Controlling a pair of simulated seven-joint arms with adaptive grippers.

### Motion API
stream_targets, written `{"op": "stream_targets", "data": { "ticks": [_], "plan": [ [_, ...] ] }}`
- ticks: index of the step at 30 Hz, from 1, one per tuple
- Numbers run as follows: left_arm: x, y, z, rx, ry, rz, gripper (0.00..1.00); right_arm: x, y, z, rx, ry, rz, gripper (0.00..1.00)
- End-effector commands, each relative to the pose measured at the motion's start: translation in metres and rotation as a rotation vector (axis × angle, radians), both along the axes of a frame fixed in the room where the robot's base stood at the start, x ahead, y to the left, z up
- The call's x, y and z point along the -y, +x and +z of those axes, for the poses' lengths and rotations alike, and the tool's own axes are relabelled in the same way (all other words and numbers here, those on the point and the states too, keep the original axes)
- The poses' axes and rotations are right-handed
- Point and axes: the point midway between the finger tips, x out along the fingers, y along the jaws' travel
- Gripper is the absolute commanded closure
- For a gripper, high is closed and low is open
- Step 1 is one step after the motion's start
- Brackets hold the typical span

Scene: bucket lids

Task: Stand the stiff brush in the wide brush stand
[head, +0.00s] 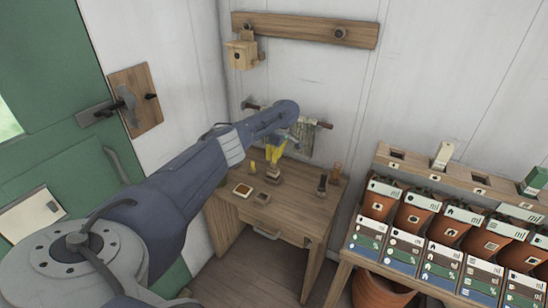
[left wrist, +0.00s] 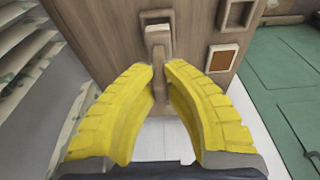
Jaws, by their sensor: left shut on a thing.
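My left gripper (head: 275,156) reaches down over the small wooden desk in the head view. Its yellow fingers (left wrist: 158,66) are closed on a narrow wooden handle (left wrist: 157,42), which I take to be the stiff brush. In the head view the brush's lower part (head: 273,172) shows just below the fingers; I cannot tell whether it touches the desk. A small wooden frame with a square opening stands on the desk (head: 262,198) and in the left wrist view (left wrist: 237,14); whether it is the wide brush stand is unclear. My right gripper is out of view.
A reddish-brown pad in a wooden tray (head: 242,190) lies near the desk's left side. A dark-based handled tool (head: 322,184) stands at the right. A shelf of pots and seed packets (head: 440,232) is further right. The desk's front middle (head: 290,205) is clear.

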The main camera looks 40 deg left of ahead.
Motion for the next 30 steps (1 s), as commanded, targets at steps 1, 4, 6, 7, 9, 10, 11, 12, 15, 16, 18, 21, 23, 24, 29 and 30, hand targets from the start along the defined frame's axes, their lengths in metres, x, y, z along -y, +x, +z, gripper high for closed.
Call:
{"op": "stream_targets", "data": {
  "ticks": [1,4,6,7,9,10,11,12,15,16,18,21,23,24,29,30],
  "plan": [
    [-0.0001,0.0001,0.0002,0.000,0.000,0.000,1.00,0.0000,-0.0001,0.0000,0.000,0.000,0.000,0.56],
    [-0.0001,0.0001,0.0001,0.000,0.000,0.000,1.00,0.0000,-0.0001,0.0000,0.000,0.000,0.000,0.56],
    [0.0000,0.0000,-0.0003,0.000,0.000,0.000,1.00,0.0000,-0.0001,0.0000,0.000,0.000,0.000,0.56],
    [0.0001,0.0000,-0.0006,0.000,0.000,0.000,1.00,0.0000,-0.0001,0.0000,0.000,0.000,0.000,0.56],
    [0.0002,0.0000,-0.0017,0.000,0.000,0.000,1.00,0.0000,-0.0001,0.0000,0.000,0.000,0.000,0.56],
    [0.0001,-0.0001,-0.0023,0.000,-0.001,0.000,1.00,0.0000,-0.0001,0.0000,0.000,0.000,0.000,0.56],
    [0.0003,0.0000,-0.0029,0.000,-0.001,0.000,1.00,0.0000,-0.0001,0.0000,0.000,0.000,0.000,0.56],
    [0.0004,0.0000,-0.0039,0.000,-0.001,0.000,1.00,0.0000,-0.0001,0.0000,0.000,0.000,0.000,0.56],
    [0.0004,-0.0001,-0.0062,0.000,0.000,0.000,1.00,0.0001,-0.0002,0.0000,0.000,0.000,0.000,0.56],
    [0.0004,-0.0001,-0.0068,0.000,0.000,-0.001,1.00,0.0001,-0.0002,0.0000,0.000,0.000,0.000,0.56],
    [0.0003,-0.0001,-0.0078,0.000,0.000,-0.001,1.00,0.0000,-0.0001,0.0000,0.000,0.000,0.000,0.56],
    [0.0002,0.0000,-0.0081,0.000,0.000,-0.001,1.00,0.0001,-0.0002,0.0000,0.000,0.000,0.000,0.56],
    [0.0002,0.0000,-0.0081,0.000,0.000,-0.001,1.00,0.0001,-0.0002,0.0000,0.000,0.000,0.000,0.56],
    [0.0002,-0.0001,-0.0081,0.000,0.000,-0.001,1.00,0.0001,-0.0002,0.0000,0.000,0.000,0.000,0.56],
    [0.0006,-0.0001,-0.0084,0.000,-0.001,0.000,1.00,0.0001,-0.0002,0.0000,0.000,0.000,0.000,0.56],
    [0.0008,0.0000,-0.0087,-0.001,-0.002,0.000,1.00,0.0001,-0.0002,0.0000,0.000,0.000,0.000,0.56]
  ]
}}
